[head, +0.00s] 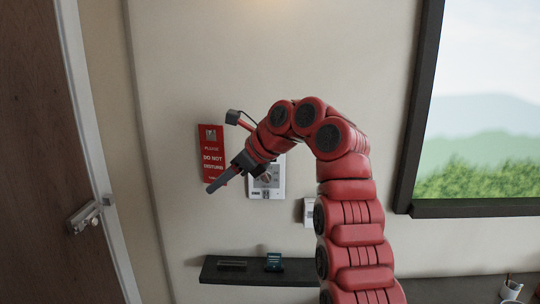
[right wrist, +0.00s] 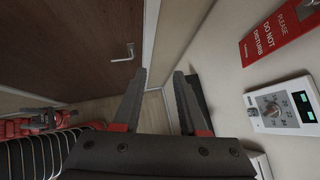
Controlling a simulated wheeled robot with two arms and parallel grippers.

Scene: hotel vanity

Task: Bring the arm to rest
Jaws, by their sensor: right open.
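My right arm reaches up and bends over to the left in the head view. Its gripper (head: 217,184) points down and left, in front of the wall below the red door sign. In the right wrist view the two fingers of the right gripper (right wrist: 160,75) stand apart, with nothing between them but the floor and wall beyond. My left gripper does not show in the head view.
A red do-not-disturb sign (head: 211,152) and a white thermostat panel (head: 277,185) are on the wall close to the gripper. A dark shelf (head: 215,274) holds a small blue item (head: 274,262). A brown door (head: 35,150) stands left, a dark-framed window (head: 480,110) right.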

